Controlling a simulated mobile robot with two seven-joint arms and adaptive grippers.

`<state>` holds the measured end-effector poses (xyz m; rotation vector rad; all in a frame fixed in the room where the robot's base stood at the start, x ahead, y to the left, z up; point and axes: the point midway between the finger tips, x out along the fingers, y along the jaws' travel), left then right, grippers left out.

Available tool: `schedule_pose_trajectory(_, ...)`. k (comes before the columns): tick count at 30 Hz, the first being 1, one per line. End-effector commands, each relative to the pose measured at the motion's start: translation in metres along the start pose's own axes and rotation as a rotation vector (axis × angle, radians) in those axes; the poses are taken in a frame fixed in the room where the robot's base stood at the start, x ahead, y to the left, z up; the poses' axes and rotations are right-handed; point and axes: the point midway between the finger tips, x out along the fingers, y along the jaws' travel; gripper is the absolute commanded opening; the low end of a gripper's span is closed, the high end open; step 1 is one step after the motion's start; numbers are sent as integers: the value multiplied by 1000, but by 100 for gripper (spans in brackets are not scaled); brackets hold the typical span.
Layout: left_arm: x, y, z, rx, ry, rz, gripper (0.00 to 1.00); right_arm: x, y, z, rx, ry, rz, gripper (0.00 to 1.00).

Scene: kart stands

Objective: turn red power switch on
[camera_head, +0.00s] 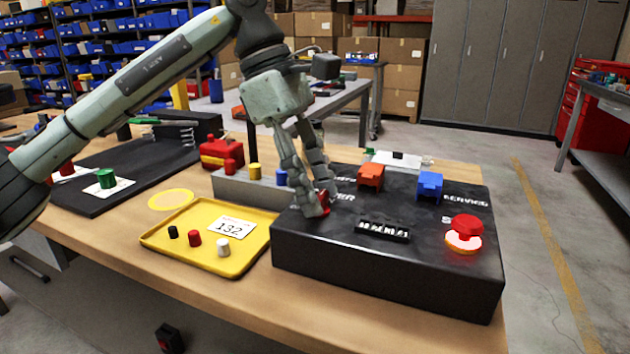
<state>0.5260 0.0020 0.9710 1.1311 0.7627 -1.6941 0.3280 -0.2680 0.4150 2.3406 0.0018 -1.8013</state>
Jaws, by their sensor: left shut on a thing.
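The red power switch (324,198) is on the upper left part of the black control box (390,277). Only a little of its red shows between my fingers, and its position cannot be told. My left gripper (320,205) points down at the box, its fingers closed around the red switch. The "POWER" label beside it is partly covered by the fingers. My right gripper is not in view.
The box also bears an orange switch (370,177), a blue switch (429,186), a number counter (383,230) and a red stop button (466,228). A yellow tray (180,256) with small pegs lies left of the box. A grey block (232,187) with pegs stands behind the tray.

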Motion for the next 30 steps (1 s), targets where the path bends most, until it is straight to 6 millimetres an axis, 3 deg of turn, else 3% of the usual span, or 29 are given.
schedule_pose_trajectory(16,-1,1,0,24,0,-6,9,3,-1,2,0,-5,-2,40)
schedule_pose_trajectory(17,-1,0,0,24,0,-6,40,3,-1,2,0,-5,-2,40)
schedule_pose_trajectory(21,-1,0,0,23,0,-7,57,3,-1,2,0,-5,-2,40)
schedule_pose_trajectory(30,-1,0,0,22,0,-8,59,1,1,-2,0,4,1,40)
